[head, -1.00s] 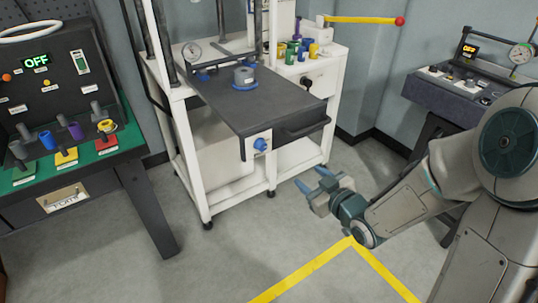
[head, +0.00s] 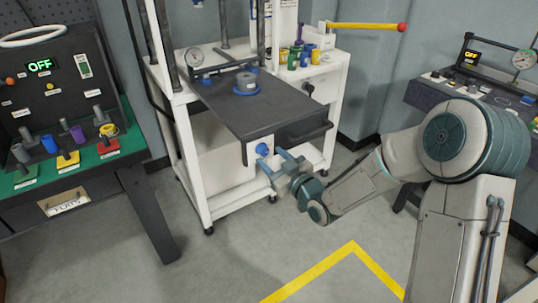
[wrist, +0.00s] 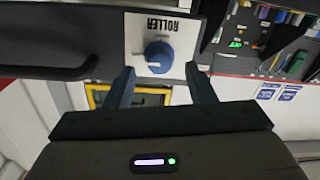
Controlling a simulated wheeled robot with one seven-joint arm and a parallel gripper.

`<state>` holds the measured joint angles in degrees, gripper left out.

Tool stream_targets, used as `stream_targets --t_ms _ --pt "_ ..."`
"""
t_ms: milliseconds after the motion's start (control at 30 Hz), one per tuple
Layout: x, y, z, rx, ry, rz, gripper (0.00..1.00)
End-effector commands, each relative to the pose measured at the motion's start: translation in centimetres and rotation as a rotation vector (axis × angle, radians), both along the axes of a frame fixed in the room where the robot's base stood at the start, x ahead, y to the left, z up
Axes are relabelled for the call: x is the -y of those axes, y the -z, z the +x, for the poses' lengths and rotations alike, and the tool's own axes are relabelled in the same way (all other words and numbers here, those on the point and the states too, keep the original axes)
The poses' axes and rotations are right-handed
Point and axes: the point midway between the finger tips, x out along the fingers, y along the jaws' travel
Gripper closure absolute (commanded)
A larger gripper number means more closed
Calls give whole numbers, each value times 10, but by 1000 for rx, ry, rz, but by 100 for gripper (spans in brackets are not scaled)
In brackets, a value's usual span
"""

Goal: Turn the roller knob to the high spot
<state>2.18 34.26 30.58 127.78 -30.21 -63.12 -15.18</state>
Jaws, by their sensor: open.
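The roller knob (head: 262,149) is a blue round knob on a white plate at the front of the dark sliding tray. My gripper (head: 272,164) is open, just right of and below the knob in the head view. In the wrist view its blue fingers (wrist: 162,82) stand apart, one to each side below the knob, and I see no contact.
The dark tray (head: 215,105) juts out from the white stand, with a black handle (head: 304,133) right of the knob. A grey cylinder on a blue ring (head: 246,84) sits on it. A bench (head: 70,180) with a green panel stands left. The floor in front is clear.

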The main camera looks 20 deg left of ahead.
Motion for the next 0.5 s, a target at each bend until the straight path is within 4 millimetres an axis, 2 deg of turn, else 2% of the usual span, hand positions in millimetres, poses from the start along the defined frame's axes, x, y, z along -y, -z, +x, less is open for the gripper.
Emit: stream_targets --t_ms 200,500 --pt "-14 0 12 -1 1 0 50" --pt "-16 0 13 0 1 -1 50"
